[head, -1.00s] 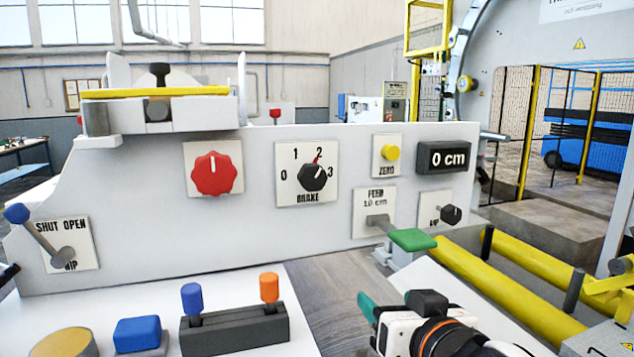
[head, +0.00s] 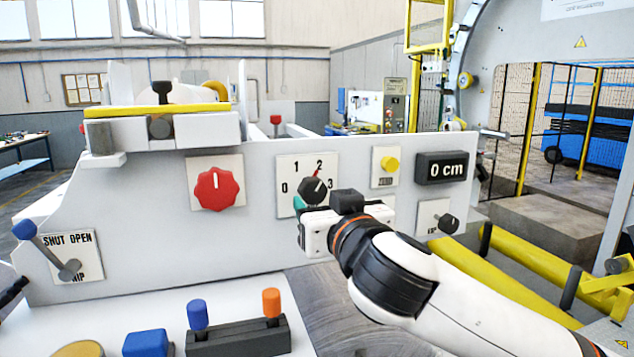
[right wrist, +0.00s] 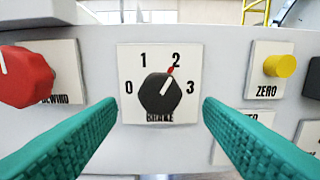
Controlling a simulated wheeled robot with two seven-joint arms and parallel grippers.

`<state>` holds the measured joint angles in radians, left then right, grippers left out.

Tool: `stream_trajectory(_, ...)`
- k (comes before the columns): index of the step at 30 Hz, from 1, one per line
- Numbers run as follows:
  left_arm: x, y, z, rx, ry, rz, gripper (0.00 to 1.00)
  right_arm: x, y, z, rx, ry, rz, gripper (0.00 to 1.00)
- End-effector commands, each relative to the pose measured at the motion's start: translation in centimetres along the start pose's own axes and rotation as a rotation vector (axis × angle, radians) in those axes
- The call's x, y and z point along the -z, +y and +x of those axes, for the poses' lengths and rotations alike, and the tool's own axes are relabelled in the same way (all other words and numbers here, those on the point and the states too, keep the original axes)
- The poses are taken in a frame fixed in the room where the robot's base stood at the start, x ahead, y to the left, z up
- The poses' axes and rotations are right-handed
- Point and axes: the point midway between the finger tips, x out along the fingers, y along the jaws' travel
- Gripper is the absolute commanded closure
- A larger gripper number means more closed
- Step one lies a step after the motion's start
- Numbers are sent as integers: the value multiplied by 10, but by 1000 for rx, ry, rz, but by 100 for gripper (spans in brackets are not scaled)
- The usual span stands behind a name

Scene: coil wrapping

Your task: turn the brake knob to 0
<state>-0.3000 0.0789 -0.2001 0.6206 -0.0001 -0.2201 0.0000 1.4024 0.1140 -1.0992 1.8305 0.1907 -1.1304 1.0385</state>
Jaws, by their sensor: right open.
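The brake knob (head: 313,190) is a black dial on a white plate marked 0, 1, 2 and 3, on the grey panel. Its red-tipped pointer points up and slightly right, at 2; the right wrist view shows the knob (right wrist: 160,93) whole. My right gripper (head: 302,204) is in front of the plate's lower part and hides the BRAKE label in the head view. In the right wrist view its two teal fingers are open, one on each side of the knob, with nothing between them and apart from the knob. My left gripper is not recognisable in view.
A red knob (head: 216,189) is left of the brake plate. The yellow ZERO button (head: 390,164) and the 0 cm display (head: 442,168) are to the right. A blue-tipped SHUT/OPEN lever (head: 48,252) is at far left. A box with blue and orange levers (head: 238,338) is below.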

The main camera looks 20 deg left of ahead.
Motion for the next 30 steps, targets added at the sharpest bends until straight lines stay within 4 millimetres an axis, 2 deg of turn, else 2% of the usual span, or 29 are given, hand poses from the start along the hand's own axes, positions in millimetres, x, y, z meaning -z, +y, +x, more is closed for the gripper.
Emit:
stream_trajectory(1, -1, 0, -9, 0, 0, 0, 64, -5, 0, 9, 1, 1, -1, 39)
stream_trajectory(8, -2, 1, -20, 0, 0, 0, 64, -2, 0, 36, 1, -1, -1, 39)
stream_trajectory(19, -2, 1, -20, -1, 0, 0, 64, 0, 0, 41, 0, -1, -1, 39)
stream_trajectory(27, -2, 1, -20, -1, 1, 0, 64, 0, 0, 41, 0, -1, -1, 83)
stream_trajectory(30, -2, 1, -20, -1, 1, 0, 64, 0, 0, 41, 0, -1, -2, 84)
